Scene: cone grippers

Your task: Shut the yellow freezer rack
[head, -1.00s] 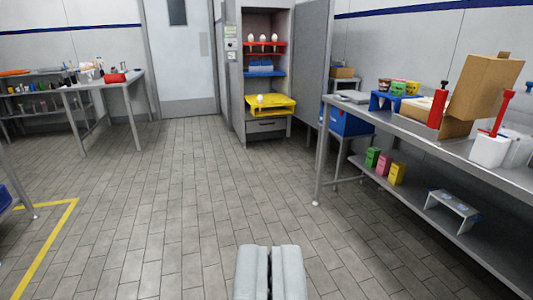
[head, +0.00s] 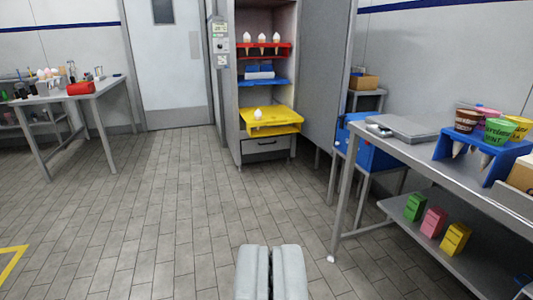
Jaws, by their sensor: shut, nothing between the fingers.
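The yellow freezer rack (head: 283,129) sticks out of the open freezer (head: 233,110), below the other racks. One white-topped cone (head: 258,114) stands in it, left of its middle. Above it are a blue rack (head: 264,82) holding blue and white items and a red rack (head: 249,53) with three white-topped cones; both sit further inside. My gripper (head: 272,250) is at the bottom middle of the view, shut and empty. It is well short of the freezer, with open floor between.
The freezer door (head: 325,75) stands open on the right. A long steel table (head: 400,148) with a blue cone holder (head: 482,160) runs along the right. Another table (head: 68,97) stands at the left. The tiled floor (head: 200,200) ahead is clear.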

